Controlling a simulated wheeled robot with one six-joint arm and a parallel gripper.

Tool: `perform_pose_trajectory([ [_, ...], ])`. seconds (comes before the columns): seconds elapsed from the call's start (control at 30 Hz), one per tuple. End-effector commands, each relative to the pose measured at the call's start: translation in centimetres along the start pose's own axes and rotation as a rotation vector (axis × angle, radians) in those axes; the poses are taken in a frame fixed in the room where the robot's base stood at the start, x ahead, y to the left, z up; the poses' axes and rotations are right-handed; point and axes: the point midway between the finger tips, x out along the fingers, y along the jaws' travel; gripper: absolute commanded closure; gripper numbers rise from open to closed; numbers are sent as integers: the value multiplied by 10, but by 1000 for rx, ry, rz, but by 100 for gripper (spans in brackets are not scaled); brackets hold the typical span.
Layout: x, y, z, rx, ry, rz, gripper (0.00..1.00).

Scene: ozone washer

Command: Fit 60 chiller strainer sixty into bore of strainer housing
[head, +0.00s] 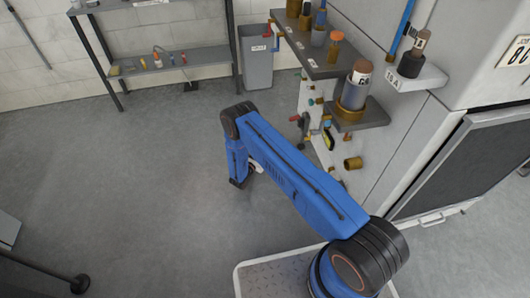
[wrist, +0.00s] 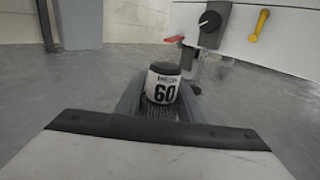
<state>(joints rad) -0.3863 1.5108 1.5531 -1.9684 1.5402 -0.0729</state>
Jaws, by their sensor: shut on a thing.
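The strainer marked 60 (wrist: 162,88) has a dark cap, a white label and a dark mesh body below. My gripper (wrist: 160,108) is shut on it in the wrist view, with a finger on each side, and the cap end points away from the camera. The lower mesh is partly hidden by the gripper body. In the head view my blue arm hides most of the gripper and the strainer, low over the floor left of the panel. A brass, open-ended cylinder (head: 353,163) sticks out of the panel; I cannot tell if it is the strainer housing.
A shelf (head: 372,118) holds a large labelled cylinder (head: 355,88) in a brass seat. Another shelf (head: 320,62) holds several fittings. A small ledge (head: 415,78) carries a dark-based part. A grey bin (head: 257,62) stands behind.

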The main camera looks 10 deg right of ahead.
Motion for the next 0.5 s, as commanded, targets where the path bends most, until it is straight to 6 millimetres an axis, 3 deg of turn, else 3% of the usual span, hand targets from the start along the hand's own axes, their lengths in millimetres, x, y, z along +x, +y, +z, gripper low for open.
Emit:
perform_pose_trajectory([
  [0.17,0,1,-8,1,0,0,89],
  [0.5,0,0,-45,1,0,0,89],
])
